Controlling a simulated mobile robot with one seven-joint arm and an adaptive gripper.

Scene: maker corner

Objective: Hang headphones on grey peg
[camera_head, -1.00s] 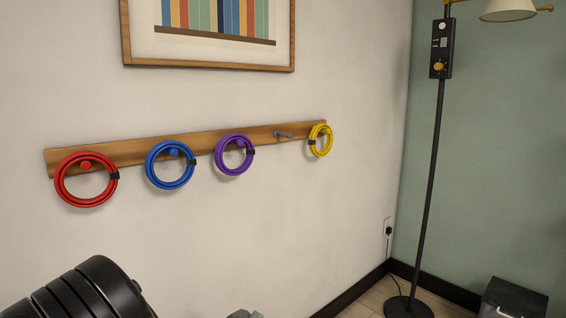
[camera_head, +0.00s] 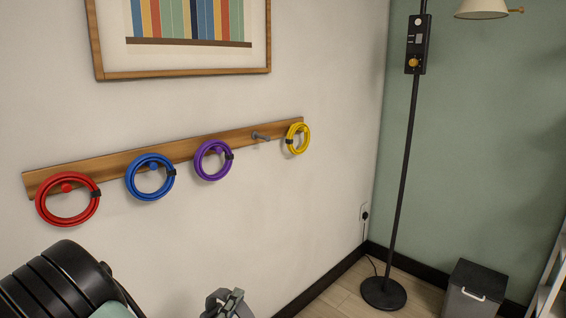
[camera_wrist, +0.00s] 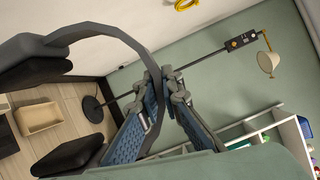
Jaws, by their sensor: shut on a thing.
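The grey peg (camera_head: 261,137) sticks out of the wooden rail (camera_head: 118,160) on the wall and is bare. It sits between a purple coil (camera_head: 213,160) and a yellow coil (camera_head: 298,138). The headphones, with a grey headband (camera_wrist: 118,37) and dark ear cushions (camera_wrist: 72,150), fill the left of the wrist view. My gripper (camera_wrist: 165,88) is shut on the headband there. In the head view my gripper (camera_head: 232,303) shows at the bottom edge, below the peg and apart from the rail. Most of the headphones are hidden or out of frame there.
A red coil (camera_head: 69,217) and a blue coil (camera_head: 134,190) hang on the left pegs. A framed picture (camera_head: 180,72) is above the rail. A floor lamp (camera_head: 403,180) and a dark bin (camera_head: 473,290) stand on the right. The wall below the rail is clear.

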